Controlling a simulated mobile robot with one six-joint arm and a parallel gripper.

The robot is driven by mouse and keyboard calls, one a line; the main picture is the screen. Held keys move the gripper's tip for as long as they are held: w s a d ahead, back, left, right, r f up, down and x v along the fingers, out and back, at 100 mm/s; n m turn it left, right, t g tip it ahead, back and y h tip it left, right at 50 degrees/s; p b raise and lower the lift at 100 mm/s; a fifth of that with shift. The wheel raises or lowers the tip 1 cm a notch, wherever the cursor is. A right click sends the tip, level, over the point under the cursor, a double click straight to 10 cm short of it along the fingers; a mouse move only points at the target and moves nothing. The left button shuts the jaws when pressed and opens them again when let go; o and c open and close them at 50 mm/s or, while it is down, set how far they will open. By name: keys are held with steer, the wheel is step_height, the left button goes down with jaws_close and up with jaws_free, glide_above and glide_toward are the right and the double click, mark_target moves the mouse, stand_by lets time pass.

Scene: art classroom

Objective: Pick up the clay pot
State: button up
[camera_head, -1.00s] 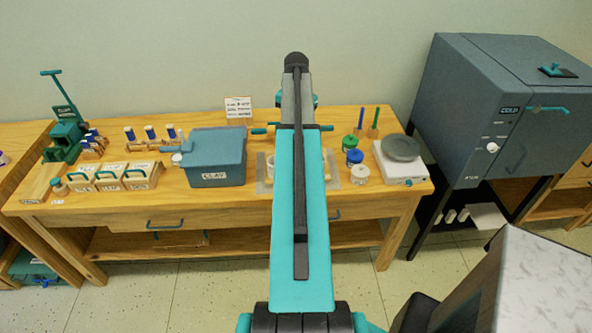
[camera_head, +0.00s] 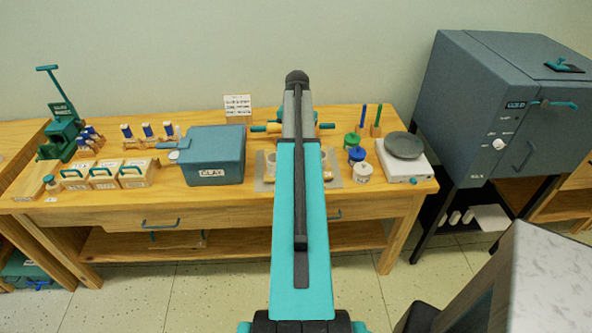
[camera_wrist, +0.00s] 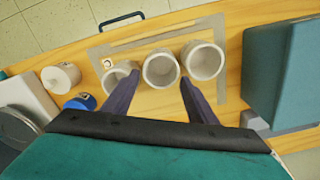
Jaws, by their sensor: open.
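I cannot tell which one the task means. My gripper (camera_wrist: 157,82) is open and empty in the wrist view, its two dark fingers apart. The middle pot shows between the fingertips; the left finger overlaps the left pot, and the right finger reaches near the right pot. In the head view my arm hides the gripper and most of the mat (camera_head: 262,186).
A lidded clay bin (camera_head: 213,158) stands left of the mat. Right of it are a white jar (camera_head: 363,173), a blue-lidded jar (camera_head: 356,155), a green-lidded jar (camera_head: 352,140) and a scale (camera_head: 404,160). A rolling pin (camera_head: 265,128) lies behind. A kiln (camera_head: 500,100) stands far right.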

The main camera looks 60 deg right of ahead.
steer(key=shift+f, duration=0.2)
steer(key=shift+a+f+b, duration=0.1)
steer(key=shift+f+b, duration=1.75)
steer(key=shift+f, duration=0.6)
steer(key=c, duration=0.8)
steer(key=shift+r, duration=0.15)
steer(key=shift+r+b, duration=0.65)
steer(key=shift+r, duration=0.95)
steer(key=s+a+b, duration=0.1)
steer(key=s+a, duration=0.2)
steer(key=s, duration=0.1)
steer(key=s+a+r+b, duration=0.1)
steer(key=s+a, duration=0.3)
steer(key=s+a+b, duration=0.1)
steer(key=s+a, duration=0.2)
steer(key=s, duration=0.1)
steer(key=shift+s+a+r, duration=0.15)
steer(key=shift+r, duration=0.15)
